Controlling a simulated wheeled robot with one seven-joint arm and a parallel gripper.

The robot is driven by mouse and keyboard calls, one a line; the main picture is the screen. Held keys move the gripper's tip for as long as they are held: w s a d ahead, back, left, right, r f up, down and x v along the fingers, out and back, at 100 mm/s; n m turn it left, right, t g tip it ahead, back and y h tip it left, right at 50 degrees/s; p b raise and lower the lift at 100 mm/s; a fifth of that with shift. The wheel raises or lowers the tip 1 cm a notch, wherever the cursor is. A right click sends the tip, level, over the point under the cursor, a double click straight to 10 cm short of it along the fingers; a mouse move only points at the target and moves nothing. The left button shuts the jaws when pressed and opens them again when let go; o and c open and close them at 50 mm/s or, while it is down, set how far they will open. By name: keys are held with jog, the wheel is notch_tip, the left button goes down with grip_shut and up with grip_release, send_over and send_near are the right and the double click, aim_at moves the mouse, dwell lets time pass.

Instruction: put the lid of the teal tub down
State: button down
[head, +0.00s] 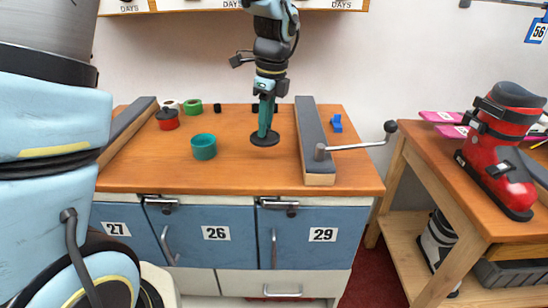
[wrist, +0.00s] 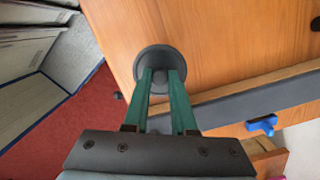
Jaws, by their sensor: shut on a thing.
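The teal tub (head: 204,152) stands upright on the bench with its top open, left of my gripper in the head view. My gripper (head: 265,130) points down, its green fingers shut on the knob of a dark round lid (head: 257,140). The lid is held level to the right of the tub, apart from it. In the wrist view my gripper (wrist: 160,78) covers part of the lid (wrist: 150,57), which overlaps the bench's edge in the picture. I cannot tell how large the gap under the lid is. The tub is not in the wrist view.
The wooden bench (head: 150,180) has grey-topped rails at left (head: 125,122) and right (head: 312,130). A crank handle (head: 355,147) juts from the right rail. A red pot (head: 168,123), a green roll (head: 193,106) and a blue piece (head: 336,123) stand around. The front middle is clear.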

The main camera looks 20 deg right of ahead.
aim_at(271, 137)
jog(key=shift+f+p, duration=0.4)
jog(key=shift+f, duration=3.1)
jog(key=shift+f, duration=0.15)
jog(key=c, duration=0.7)
grip_release()
jog(key=shift+c, duration=0.2)
jog(key=r, duration=0.8)
jog(key=s+d+r+b, duration=0.1)
jog(key=r, duration=0.3)
jog(key=shift+r, duration=0.15)
jog(key=w+a+f+n, duration=0.1)
jog(key=a+f+n, duration=0.1)
jog(key=a+n, duration=0.5)
jog(key=w+a+f+n, duration=0.15)
jog(key=a+n, duration=0.25)
jog(key=a, duration=0.4)
jog(key=s+a+f+n, duration=0.2)
jog(key=a+n, duration=0.5)
jog(key=a, duration=0.1)
jog(key=s+a+f+n+h, duration=0.1)
jog(key=s+a+f+n, duration=0.1)
jog(key=a+n, duration=0.6)
jog(key=shift+s+a+n+t, duration=0.15)
jog(key=shift+s+n+t, duration=0.15)
jog(key=shift+s, duration=0.4)
